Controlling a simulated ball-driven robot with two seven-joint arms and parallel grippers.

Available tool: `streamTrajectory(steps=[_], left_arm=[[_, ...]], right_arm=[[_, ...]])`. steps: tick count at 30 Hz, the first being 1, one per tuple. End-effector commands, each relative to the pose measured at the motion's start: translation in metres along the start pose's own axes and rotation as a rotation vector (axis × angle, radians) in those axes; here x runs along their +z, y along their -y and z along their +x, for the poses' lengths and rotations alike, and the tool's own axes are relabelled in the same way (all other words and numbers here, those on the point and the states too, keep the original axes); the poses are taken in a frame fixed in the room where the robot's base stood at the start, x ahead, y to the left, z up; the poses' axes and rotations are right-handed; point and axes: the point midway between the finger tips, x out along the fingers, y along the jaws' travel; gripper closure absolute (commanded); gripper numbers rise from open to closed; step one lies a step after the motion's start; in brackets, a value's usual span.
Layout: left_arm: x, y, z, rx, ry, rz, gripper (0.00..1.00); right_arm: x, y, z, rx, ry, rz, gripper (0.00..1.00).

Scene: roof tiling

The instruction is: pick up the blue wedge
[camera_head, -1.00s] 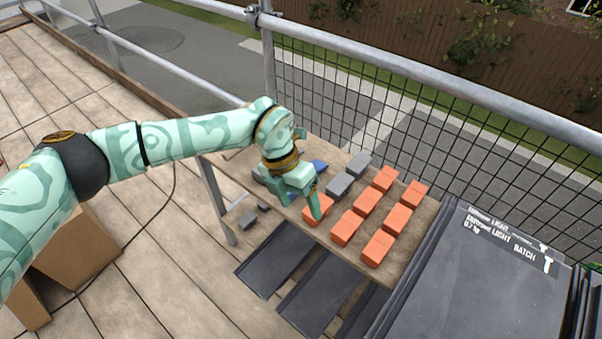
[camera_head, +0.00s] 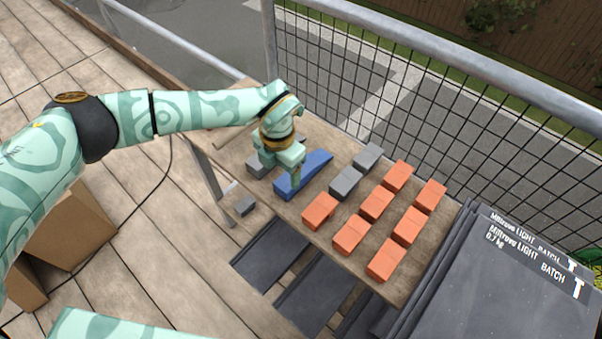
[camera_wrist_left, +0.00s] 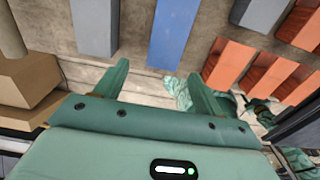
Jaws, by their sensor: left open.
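The blue wedge (camera_head: 316,168) lies on the wooden plank table among the blocks, its near part partly covered by my left gripper. My left gripper (camera_head: 281,174) is open and points down at the wedge's near left end. In the left wrist view the blue wedge (camera_wrist_left: 172,38) runs up the picture beyond the gap between the two open fingers (camera_wrist_left: 158,75), nearer the right finger. I see nothing between the fingers. My right gripper is not in view.
Grey blocks (camera_head: 346,183) lie right of the wedge, and another grey block (camera_head: 259,164) lies left of it. Several orange blocks (camera_head: 376,203) fill the table's right part. Dark tiles (camera_head: 271,256) lie in front, and a tile stack (camera_head: 490,285) stands right. Mesh railing (camera_head: 400,90) bounds the back.

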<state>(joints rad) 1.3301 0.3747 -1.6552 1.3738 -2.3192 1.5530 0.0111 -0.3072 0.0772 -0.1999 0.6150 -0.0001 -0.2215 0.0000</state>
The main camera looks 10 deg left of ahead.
Motion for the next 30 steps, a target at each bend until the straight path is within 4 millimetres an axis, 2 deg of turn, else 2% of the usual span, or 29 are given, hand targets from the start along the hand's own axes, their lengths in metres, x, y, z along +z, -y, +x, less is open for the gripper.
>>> streamTrajectory(steps=[7, 12, 15, 21, 22, 28, 30], left_arm=[[0.001, 0.002, 0.019, -0.002, 0.0, 0.001, 0.31], [0.003, 0.004, 0.049, -0.004, -0.003, -0.001, 0.31], [0.003, 0.004, 0.06, -0.003, 0.0, -0.001, 0.31], [0.004, 0.003, 0.059, 0.0, 0.003, -0.001, 0.31], [0.004, 0.003, 0.059, 0.0, 0.003, -0.001, 0.34], [0.003, 0.003, 0.059, 0.0, 0.002, -0.001, 0.89], [0.004, 0.003, 0.059, 0.0, 0.003, -0.001, 0.89]], right_arm=[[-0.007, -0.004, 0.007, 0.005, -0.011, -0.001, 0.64], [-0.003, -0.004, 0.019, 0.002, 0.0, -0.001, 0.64], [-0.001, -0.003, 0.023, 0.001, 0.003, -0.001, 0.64], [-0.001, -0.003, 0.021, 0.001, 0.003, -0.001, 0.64], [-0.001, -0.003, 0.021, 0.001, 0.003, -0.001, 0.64], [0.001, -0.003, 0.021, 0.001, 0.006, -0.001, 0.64], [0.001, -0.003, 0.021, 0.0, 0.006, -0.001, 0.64]])
